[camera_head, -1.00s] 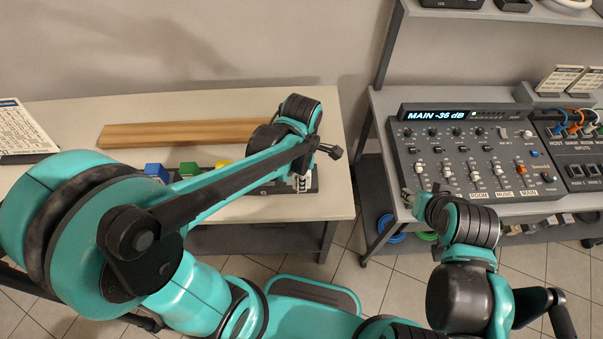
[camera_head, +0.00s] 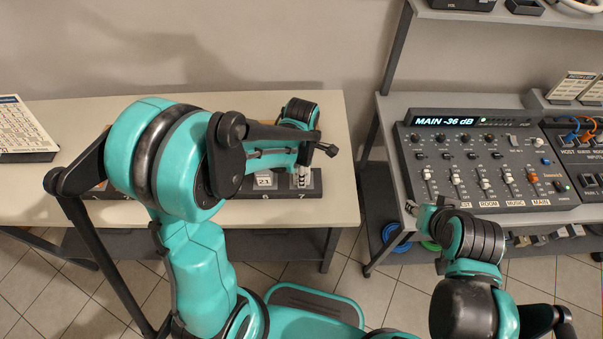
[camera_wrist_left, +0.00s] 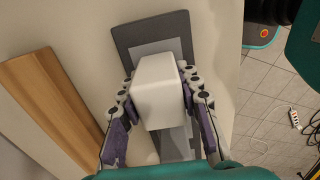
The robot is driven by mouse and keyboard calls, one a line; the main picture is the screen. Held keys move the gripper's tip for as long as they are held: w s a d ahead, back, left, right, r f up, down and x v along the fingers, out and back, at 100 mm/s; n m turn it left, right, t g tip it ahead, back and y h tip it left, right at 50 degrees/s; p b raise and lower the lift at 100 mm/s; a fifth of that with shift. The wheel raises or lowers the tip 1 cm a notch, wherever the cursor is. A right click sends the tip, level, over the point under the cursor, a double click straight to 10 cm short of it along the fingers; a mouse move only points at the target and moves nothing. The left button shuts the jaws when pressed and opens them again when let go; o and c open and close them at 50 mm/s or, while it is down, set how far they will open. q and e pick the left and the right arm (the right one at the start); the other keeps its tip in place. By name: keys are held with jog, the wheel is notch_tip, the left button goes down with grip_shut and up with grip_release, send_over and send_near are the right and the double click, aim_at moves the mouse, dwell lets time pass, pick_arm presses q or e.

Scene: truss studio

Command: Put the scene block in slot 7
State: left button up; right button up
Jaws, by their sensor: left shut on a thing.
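My left gripper (camera_wrist_left: 160,100) is shut on a white block (camera_wrist_left: 157,85), with one purple-padded finger on each side of it. In the wrist view the block is above the end of a dark slot rack (camera_wrist_left: 122,42) with a grey face. In the head view the rack (camera_head: 284,190) shows the numbers 6 and 7 at its right end, and a card marked 21 (camera_head: 264,181) stands above 6. The left wrist is over the slot 7 end; the block's underside is hidden. My right gripper (camera_head: 415,208) is small beside the mixer; its jaws are unclear.
A wooden board (camera_wrist_left: 50,100) lies behind the rack. A printed sheet (camera_head: 22,125) stands at the table's left. The mixer (camera_head: 485,165) sits on a separate desk at the right, across a floor gap. My left arm hides much of the rack.

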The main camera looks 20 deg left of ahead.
pick_arm(q)
jog(key=shift+f, duration=0.1)
jog(key=o, duration=1.2)
